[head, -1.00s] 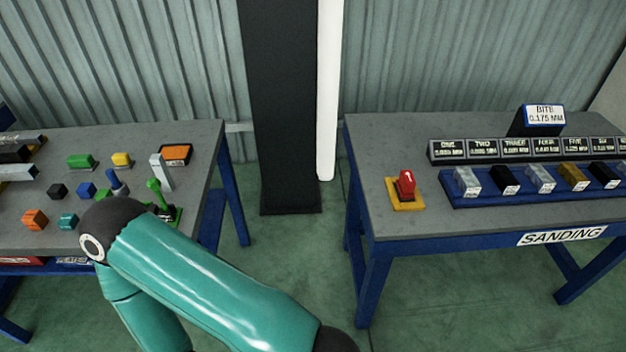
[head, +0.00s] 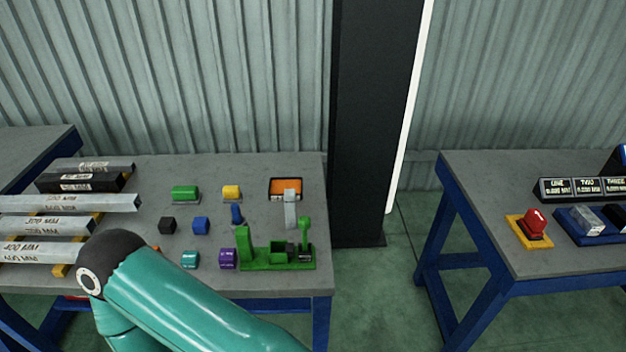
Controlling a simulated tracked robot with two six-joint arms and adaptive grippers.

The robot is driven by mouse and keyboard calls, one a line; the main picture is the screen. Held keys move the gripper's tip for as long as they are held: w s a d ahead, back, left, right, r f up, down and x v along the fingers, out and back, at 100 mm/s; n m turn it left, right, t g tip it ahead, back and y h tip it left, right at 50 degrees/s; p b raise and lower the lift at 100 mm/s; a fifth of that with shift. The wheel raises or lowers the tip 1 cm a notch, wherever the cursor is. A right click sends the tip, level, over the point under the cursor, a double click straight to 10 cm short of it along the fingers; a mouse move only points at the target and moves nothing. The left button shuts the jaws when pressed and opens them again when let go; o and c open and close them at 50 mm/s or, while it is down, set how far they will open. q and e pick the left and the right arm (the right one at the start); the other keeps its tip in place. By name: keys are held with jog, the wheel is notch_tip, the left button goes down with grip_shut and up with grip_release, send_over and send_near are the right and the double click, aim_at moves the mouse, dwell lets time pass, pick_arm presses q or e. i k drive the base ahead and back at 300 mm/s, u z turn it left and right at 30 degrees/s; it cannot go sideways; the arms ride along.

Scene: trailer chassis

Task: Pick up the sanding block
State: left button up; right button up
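A red block with a rounded top (head: 535,223) sits on a yellow pad (head: 520,234) at the near left of the right-hand table; it looks like the sanding block, but I cannot be sure. No gripper touches it. A teal link of one of my arms crosses the lower left of the head view, in front of the left table. Neither of my grippers shows.
The right table (head: 480,190) also bears a blue tray (head: 573,232) with blocks and a row of labelled black plates (head: 588,187). The left table (head: 150,190) holds metal bars, coloured blocks and a green fixture (head: 275,258). A dark column (head: 365,120) stands behind the gap between tables.

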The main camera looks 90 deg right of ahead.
aim_at(532, 225)
jog(key=u, duration=0.55)
jog(key=i, duration=0.25)
jog(key=z, duration=3.25)
jog(key=i, duration=0.3)
jog(key=z, duration=1.8)
jog(key=k, duration=0.55)
jog(key=z, duration=0.45)
jog(key=i, duration=1.6)
jog(key=u, duration=0.45)
